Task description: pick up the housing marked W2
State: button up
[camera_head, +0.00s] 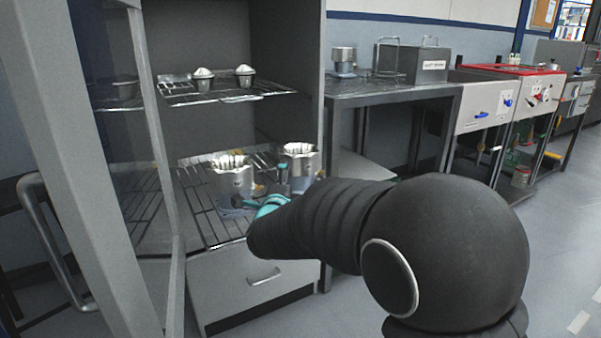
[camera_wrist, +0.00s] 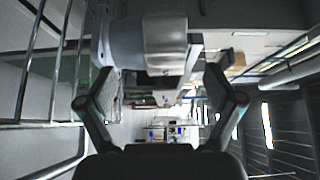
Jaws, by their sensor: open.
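Two silvery metal housings stand on the lower wire rack of the open cabinet in the head view, a left one (camera_head: 231,180) and a right one (camera_head: 300,160). I cannot read a W2 mark on either. My gripper (camera_wrist: 160,88) is open and empty in the wrist view, its two fingers spread left and right. A housing with a blue-grey base (camera_wrist: 150,42) lies sideways in that picture, just beyond the fingertips. In the head view my arm reaches to the rack, and the teal part of my gripper (camera_head: 270,205) is close to the housings, partly hiding the rack.
The upper rack (camera_head: 225,94) holds two small cups with white tops. The open glass door (camera_head: 110,130) stands left. A drawer (camera_head: 255,282) is below the rack. Another housing (camera_head: 344,60) and a grey box (camera_head: 413,63) stand on the bench (camera_head: 390,90) at right.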

aim_at(291, 168)
jog(key=w, duration=0.3)
jog(key=w+r+p, duration=0.1)
jog(key=w, duration=0.1)
jog(key=shift+d, duration=0.3)
jog(key=shift+w+f, duration=0.1)
jog(key=shift+w, duration=0.45)
grip_shut()
